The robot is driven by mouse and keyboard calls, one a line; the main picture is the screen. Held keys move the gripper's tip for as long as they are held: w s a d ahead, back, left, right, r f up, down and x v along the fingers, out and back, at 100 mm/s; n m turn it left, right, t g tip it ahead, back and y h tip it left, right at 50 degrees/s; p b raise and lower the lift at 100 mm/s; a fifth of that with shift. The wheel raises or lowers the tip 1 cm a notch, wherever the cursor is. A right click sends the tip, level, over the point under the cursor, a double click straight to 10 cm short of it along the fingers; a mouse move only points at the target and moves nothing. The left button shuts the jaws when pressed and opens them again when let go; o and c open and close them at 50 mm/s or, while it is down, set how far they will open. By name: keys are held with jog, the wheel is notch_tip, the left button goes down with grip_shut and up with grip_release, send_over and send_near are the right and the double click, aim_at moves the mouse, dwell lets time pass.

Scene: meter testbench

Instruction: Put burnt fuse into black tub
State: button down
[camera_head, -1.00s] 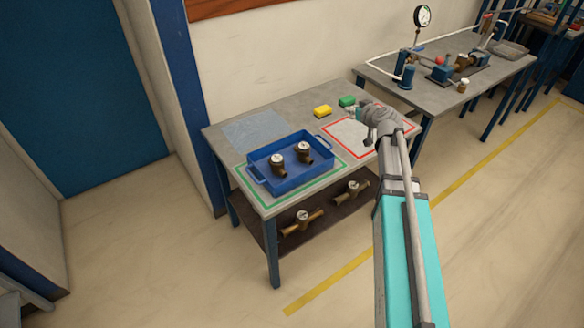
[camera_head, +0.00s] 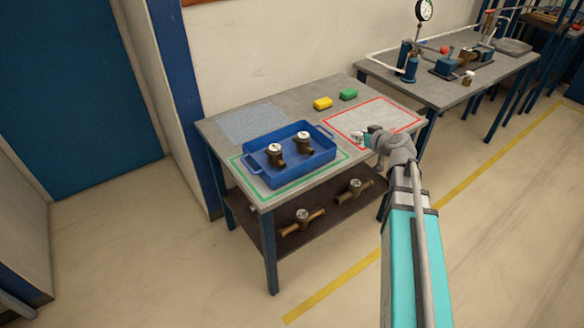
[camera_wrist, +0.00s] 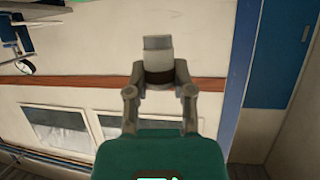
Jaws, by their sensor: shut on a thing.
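My gripper (camera_head: 364,138) is shut on a small pale cylinder with a grey cap and a dark brown band, which looks like the burnt fuse. The fuse (camera_wrist: 158,56) stands up between the fingers (camera_wrist: 159,76) in the wrist view. In the head view the gripper is over the front edge of the red-outlined area of the near bench; the fuse is too small there to make out clearly. I see no black tub in either view.
A second bench (camera_head: 447,97) with pipework and a gauge stands at the back right.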

jog(key=shift+s+d+f+b, duration=0.1)
jog(key=shift+s+f+b, duration=0.3)
jog(key=shift+f, duration=0.2)
jog(key=shift+s+f+b, duration=0.25)
jog(key=shift+f+b, duration=0.2)
jog(key=shift+f, duration=0.15)
jog(key=shift+s+d+f+b, duration=0.1)
jog(key=shift+s+f+b, duration=0.3)
jog(key=shift+f, duration=0.2)
jog(key=shift+w, duration=0.15)
jog(key=b, duration=0.8)
send_over(344, 157)
jog(key=s, duration=0.2)
notch_tip(344, 157, down, 8)
jog(key=shift+s+d+r, duration=0.1)
jog(key=shift+s, duration=0.05)
jog(key=shift+w+f+b, duration=0.55)
jog(key=shift+w+f, duration=0.05)
jog(key=shift+f, duration=0.1)
jog(key=shift+w+f+b, duration=0.45)
jog(key=shift+f+b, duration=0.05)
jog(key=shift+b, duration=0.1)
jog(key=shift+f+b, duration=1.4)
jog(key=shift+f, duration=0.05)
